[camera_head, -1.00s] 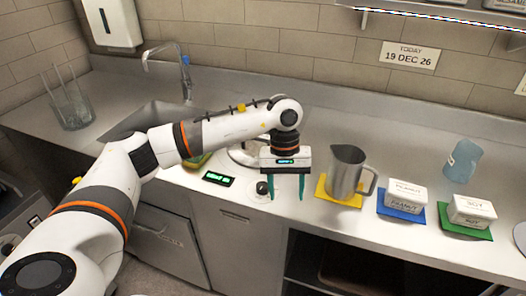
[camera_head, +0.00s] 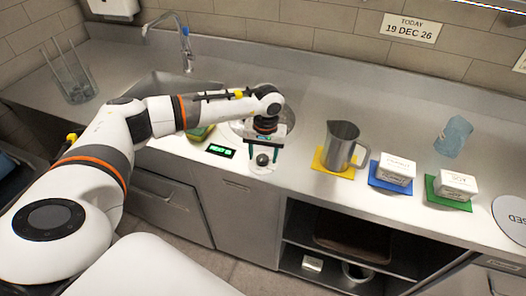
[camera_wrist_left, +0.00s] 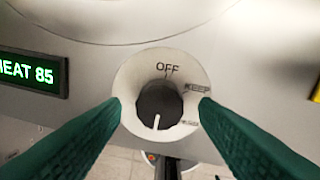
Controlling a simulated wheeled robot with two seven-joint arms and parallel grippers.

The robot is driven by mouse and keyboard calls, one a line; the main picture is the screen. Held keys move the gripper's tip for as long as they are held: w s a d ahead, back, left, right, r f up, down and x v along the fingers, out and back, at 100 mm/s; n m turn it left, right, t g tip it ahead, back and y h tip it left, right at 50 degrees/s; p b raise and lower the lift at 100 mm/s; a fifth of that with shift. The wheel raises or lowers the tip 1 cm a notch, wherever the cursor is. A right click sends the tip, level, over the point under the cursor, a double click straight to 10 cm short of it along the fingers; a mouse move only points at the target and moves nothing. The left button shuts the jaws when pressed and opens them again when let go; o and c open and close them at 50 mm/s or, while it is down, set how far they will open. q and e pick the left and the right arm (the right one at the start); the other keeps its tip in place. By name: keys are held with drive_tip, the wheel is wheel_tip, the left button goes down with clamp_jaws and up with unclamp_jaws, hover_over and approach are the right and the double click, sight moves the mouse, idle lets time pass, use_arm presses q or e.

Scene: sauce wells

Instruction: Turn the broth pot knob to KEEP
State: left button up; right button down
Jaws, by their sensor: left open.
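The dark knob (camera_head: 262,160) sits on a round white dial on the counter front. In the left wrist view the knob (camera_wrist_left: 160,102) has a white pointer line toward the bottom of the picture. The dial (camera_wrist_left: 133,78) reads OFF at the top and KEEP at the right; a lower right mark is unreadable. My left gripper (camera_head: 264,154) is open above the knob, its green fingers on either side in the wrist view (camera_wrist_left: 160,108). I cannot tell whether they touch it. The broth pot (camera_head: 289,117) is mostly hidden behind my gripper. My right gripper is not in view.
A green-lit display (camera_head: 220,151) left of the knob reads HEAT 85 in the wrist view. A metal jug (camera_head: 341,146) stands on a yellow mat to the right. The sink is at the left.

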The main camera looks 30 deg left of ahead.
use_arm(q)
drive_tip(key=shift+f, duration=0.4)
drive_tip(key=c, duration=1)
drive_tip(key=shift+o, duration=0.2)
